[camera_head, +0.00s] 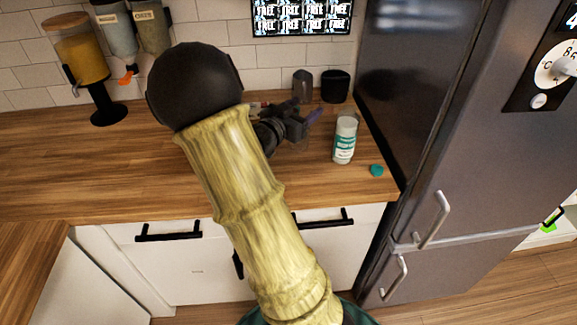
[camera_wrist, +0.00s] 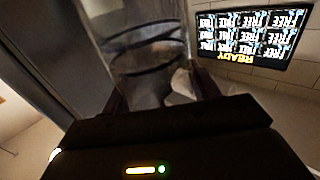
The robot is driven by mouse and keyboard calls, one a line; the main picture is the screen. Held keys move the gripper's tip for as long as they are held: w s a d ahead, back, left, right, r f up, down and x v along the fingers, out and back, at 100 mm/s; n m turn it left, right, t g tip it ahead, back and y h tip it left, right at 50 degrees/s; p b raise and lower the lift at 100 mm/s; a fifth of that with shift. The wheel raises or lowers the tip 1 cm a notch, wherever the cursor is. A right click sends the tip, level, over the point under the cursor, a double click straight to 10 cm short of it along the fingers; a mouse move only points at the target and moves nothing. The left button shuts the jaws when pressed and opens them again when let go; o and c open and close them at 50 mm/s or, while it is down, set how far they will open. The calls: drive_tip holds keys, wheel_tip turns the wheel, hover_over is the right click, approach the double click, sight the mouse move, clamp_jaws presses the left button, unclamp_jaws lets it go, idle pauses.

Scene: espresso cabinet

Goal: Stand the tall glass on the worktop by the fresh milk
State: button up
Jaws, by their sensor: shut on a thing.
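The tall glass (camera_wrist: 140,45) is clear and shows large at the top of the wrist view, between my gripper's two fingers (camera_wrist: 160,88). My gripper (camera_head: 300,122) is shut on it. In the head view my gripper is over the wooden worktop, just left of the fresh milk, and the clear glass is hard to make out there. I cannot tell whether its base touches the worktop. The fresh milk (camera_head: 345,138) is a white bottle with a teal label, standing upright near the worktop's right end.
A teal cap (camera_head: 376,170) lies right of the milk. Two dark cups (camera_head: 303,85) (camera_head: 335,86) stand at the back wall. A tall grey fridge (camera_head: 440,150) bounds the worktop on the right. Dispensers (camera_head: 85,60) stand back left. The worktop's left part (camera_head: 80,165) is clear.

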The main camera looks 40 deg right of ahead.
drive_tip(key=shift+s, duration=0.1)
drive_tip(key=shift+f, duration=2.85)
drive_tip(key=shift+f, duration=2.15)
drive_tip(key=o, duration=1.5)
drive_tip(key=shift+a, duration=0.15)
